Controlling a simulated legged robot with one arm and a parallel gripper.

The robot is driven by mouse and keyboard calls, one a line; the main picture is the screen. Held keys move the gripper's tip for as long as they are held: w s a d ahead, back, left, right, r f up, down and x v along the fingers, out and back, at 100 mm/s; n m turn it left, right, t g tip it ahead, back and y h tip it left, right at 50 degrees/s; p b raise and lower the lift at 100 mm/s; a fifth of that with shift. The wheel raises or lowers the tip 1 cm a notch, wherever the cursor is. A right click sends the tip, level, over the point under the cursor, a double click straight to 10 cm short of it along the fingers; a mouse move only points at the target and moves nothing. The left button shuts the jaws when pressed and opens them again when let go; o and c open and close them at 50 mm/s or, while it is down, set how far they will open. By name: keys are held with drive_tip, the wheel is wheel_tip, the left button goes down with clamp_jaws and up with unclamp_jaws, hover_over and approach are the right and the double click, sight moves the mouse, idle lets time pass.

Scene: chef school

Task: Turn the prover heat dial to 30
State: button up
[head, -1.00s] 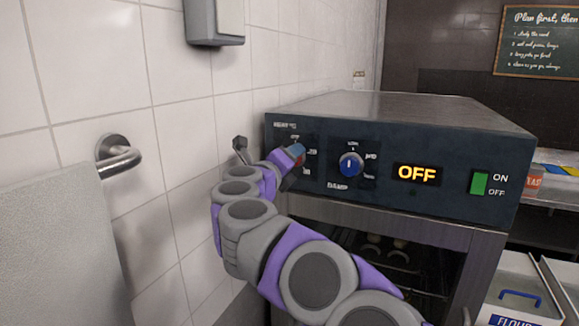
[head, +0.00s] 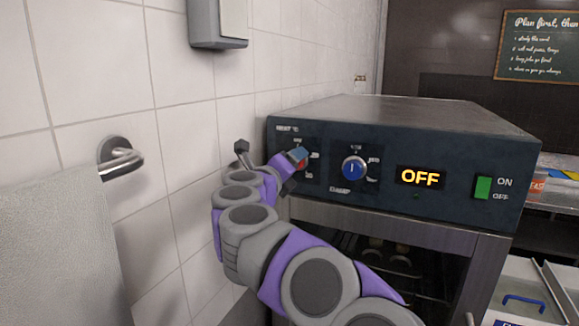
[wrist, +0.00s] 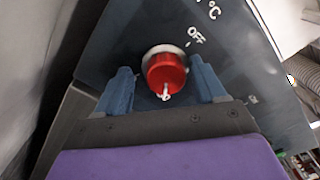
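The prover heat dial is a red knob (wrist: 165,70) on the dark front panel, under the "HEAT °C" label in the head view. Its white mark points down in the wrist view, away from the printed OFF. My gripper (wrist: 161,78) is open, with one blue finger on each side of the knob and a small gap showing on both sides. In the head view my gripper (head: 293,171) reaches the panel's left end and covers much of the red dial (head: 303,164). The number 30 cannot be made out.
A blue damper dial (head: 354,168) sits right of the heat dial. The display (head: 420,177) reads OFF, and a green switch (head: 483,188) is farther right. The tiled wall (head: 185,130) and a metal rail (head: 122,157) are close on the left.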

drive_tip(key=v, duration=1.2)
drive_tip(key=shift+w+a, duration=0.1)
drive_tip(key=shift+w, duration=0.05)
